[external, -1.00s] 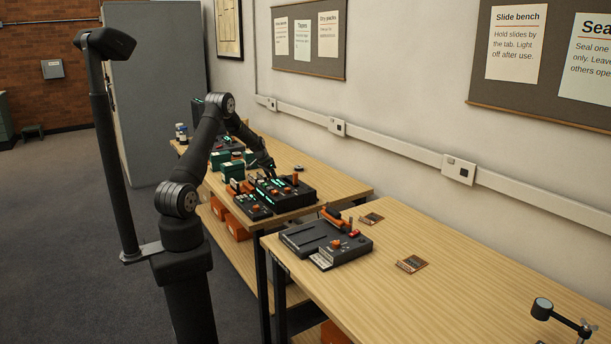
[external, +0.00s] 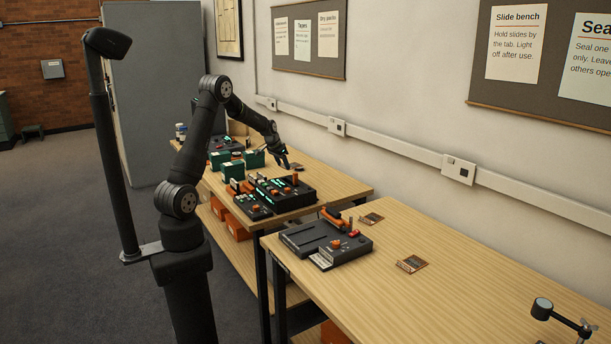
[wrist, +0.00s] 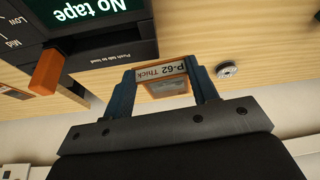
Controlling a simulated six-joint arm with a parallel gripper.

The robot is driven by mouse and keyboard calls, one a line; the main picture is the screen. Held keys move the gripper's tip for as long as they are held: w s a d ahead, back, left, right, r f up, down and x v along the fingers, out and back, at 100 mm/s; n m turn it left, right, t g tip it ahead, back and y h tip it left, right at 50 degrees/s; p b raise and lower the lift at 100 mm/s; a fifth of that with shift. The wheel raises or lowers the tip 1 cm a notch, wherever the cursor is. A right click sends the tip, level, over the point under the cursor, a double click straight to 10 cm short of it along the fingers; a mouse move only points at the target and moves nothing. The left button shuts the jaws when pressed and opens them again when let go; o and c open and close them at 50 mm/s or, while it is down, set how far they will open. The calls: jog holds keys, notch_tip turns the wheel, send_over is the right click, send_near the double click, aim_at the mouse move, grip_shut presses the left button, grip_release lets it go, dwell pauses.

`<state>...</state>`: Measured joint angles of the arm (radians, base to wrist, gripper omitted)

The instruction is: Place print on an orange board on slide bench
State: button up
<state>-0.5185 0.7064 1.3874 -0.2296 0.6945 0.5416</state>
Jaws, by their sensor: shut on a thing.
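My gripper (wrist: 163,78) has blue fingers closed on the two sides of a small orange-edged board labelled "P-62 Thick" (wrist: 166,88). The board has a grey picture area and is held above the wooden table. In the external view my gripper (external: 284,160) is over the far table; the held board is too small to make out there. A sign reading "Slide bench" (external: 515,45) hangs on the wall above the near table (external: 480,270). Two small orange-brown framed pieces lie flat on that table, one farther (external: 371,219) and one nearer (external: 412,264).
A dark device with an orange lever (external: 326,243) stands at the near table's left end. Dark machines with lit screens (external: 285,190) and green boxes (external: 232,171) crowd the far table. A lamp (external: 560,315) stands front right.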

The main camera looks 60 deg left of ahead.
notch_tip(320, 180, up, 5)
jog(key=w+d, duration=0.3)
jog(key=d, duration=0.9)
jog(key=w+d, duration=0.3)
jog(key=d, duration=0.9)
jog(key=s+d+m, duration=0.1)
jog(key=s+d, duration=0.2)
jog(key=d, duration=2)
jog(key=s+d, duration=0.5)
jog(key=d, duration=0.5)
jog(key=s+d, duration=0.6)
jog(key=d, duration=0.4)
jog(key=s+d, duration=1.6)
jog(key=s, duration=0.2)
send_over(372, 286)
jog(key=s, duration=0.2)
jog(key=shift+h, duration=0.3)
notch_tip(372, 286, down, 11)
jog(key=shift+w+f, duration=0.1)
jog(key=shift+f, duration=0.1)
jog(key=shift+w+f, duration=0.25)
jog(key=shift+f, duration=1.9)
